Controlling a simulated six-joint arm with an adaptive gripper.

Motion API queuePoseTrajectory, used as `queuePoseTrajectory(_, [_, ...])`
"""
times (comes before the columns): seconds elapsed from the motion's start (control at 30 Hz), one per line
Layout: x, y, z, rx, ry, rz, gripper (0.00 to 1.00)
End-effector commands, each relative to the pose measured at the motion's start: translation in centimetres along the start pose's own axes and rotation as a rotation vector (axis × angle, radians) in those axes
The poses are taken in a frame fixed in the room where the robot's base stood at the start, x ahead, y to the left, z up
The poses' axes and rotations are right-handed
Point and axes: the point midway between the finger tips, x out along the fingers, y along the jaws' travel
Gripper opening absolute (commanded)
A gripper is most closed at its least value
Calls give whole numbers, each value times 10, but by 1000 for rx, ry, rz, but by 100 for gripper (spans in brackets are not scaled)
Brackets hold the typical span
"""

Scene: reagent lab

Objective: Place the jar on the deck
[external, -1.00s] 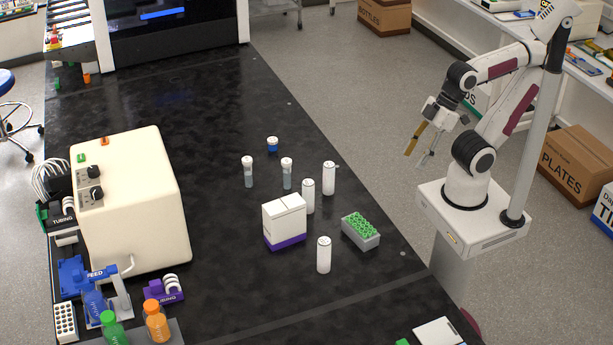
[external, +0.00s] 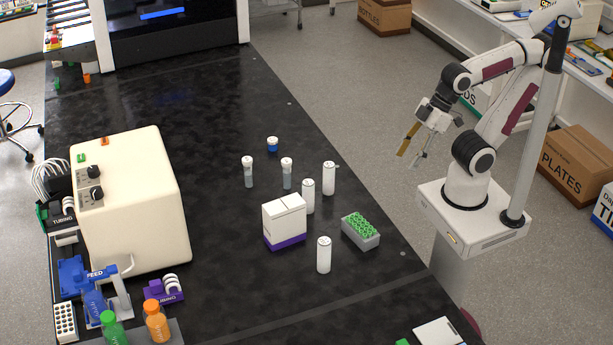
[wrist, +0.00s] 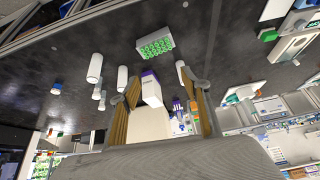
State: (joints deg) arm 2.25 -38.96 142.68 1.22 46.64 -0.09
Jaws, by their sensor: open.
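The small jar (external: 272,145), blue with a white lid, stands upright on the black bench top (external: 220,110), behind the tubes. It also shows at the left of the wrist view (wrist: 56,88). I cannot tell which surface is the deck; the black bench top is the broad work surface. My gripper (external: 407,160) is open and empty, in the air beyond the bench's right edge, well to the right of the jar. Its two fingers (wrist: 165,108) are spread apart in the wrist view, with nothing between them.
Two clear capped tubes (external: 287,173) and several white cylinders (external: 329,178) stand in front of the jar. A white and purple box (external: 285,222) and a green-topped rack (external: 361,231) stand nearer. A large cream machine (external: 135,200) is at left. Bench behind the jar is clear.

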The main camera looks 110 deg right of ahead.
Motion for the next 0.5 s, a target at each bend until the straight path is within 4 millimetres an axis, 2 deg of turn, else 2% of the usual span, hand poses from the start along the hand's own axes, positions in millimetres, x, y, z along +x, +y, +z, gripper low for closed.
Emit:
queuePoseTrajectory(0.27, [33,20,-43,104,50,20,47])
queuePoseTrajectory(0.5, [65,47,-78,202,103,49,47])
